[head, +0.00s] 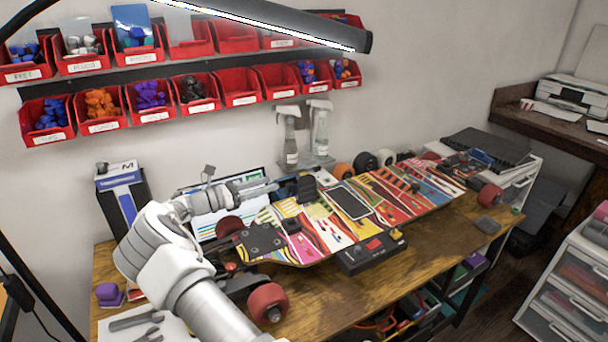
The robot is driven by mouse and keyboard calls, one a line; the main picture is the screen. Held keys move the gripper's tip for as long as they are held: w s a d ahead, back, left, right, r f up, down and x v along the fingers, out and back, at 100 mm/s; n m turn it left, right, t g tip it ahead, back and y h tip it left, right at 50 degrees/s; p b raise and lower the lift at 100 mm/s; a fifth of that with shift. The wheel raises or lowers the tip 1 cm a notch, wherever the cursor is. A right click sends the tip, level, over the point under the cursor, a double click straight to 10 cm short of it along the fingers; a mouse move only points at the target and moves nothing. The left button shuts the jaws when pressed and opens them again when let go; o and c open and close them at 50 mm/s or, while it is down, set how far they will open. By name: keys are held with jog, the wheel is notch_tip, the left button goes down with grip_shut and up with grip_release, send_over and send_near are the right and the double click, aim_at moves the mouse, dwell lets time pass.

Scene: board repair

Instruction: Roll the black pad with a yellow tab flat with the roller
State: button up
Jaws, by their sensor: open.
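A long board (300,240) with bright striped graphics lies across the wooden bench. A black rectangular pad with a pale outline (348,201) lies on the middle of its deck; I cannot make out a yellow tab on it. A small dark upright object (306,189) stands near the board's far edge; I cannot tell whether it is the roller. My gripper (268,187) is open, above the left part of the board, left of the dark object and apart from the pad. It points right and appears empty.
A black box with red and yellow parts (370,252) sits at the board's near edge. A red wheel (267,302) lies front left. Spray bottles (290,137) stand behind. Red bins (240,87) line the wall; a lamp (280,20) hangs above. The bench's front right is fairly clear.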

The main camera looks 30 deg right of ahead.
aim_at(303, 173)
jog(key=d, duration=1.2)
jog(key=shift+s+d, duration=0.3)
jog(key=shift+s, duration=0.05)
grip_shut()
dwell(0.7)
